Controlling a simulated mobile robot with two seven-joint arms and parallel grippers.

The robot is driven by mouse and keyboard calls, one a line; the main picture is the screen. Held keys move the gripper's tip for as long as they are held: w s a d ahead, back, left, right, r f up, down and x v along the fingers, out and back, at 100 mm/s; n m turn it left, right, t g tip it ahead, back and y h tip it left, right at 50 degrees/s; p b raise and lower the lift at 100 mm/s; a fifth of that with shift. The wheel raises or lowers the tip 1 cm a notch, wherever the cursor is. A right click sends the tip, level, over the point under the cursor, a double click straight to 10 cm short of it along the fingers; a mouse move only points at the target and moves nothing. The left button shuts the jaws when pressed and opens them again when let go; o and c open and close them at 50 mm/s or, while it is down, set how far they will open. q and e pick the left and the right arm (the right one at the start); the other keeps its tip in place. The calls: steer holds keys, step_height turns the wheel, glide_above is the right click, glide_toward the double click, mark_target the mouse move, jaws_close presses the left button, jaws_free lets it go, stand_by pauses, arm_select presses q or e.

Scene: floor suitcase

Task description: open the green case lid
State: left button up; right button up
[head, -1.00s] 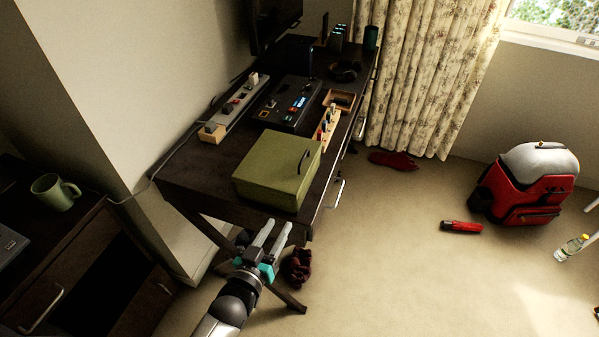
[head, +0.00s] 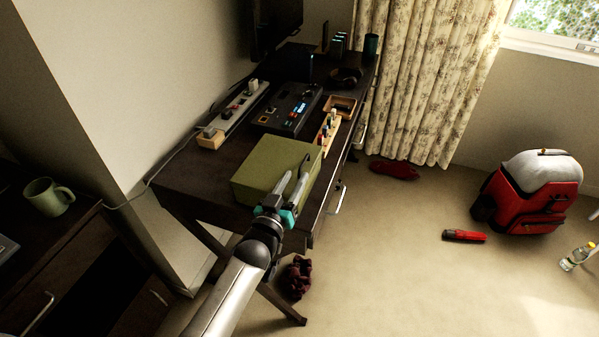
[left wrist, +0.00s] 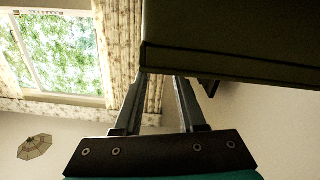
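The green case (head: 270,166) stands shut near the front end of the dark desk. My left gripper (head: 295,178) is at the case's right front corner, with its fingers apart and nothing seen between them. The black handle on the case is largely hidden behind the fingers. In the left wrist view the case (left wrist: 230,45) fills the upper right, and the two fingers (left wrist: 160,95) reach up to its lower edge. I cannot tell whether they touch it. My right gripper is not in view.
On the desk (head: 185,177), a power strip (head: 228,117), a black control box (head: 288,108) and a wooden strip with small pegs (head: 327,132) stand behind the case. A mug (head: 47,197) is at left. A red backpack (head: 530,195) is on the floor.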

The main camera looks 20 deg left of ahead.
mark_target(299, 172)
arm_select(q)
steer(key=shift+w+d+b, duration=0.1)
steer(key=shift+w+b, duration=0.4)
steer(key=shift+w, duration=1.6)
steer(key=shift+c, duration=0.3)
jaws_close()
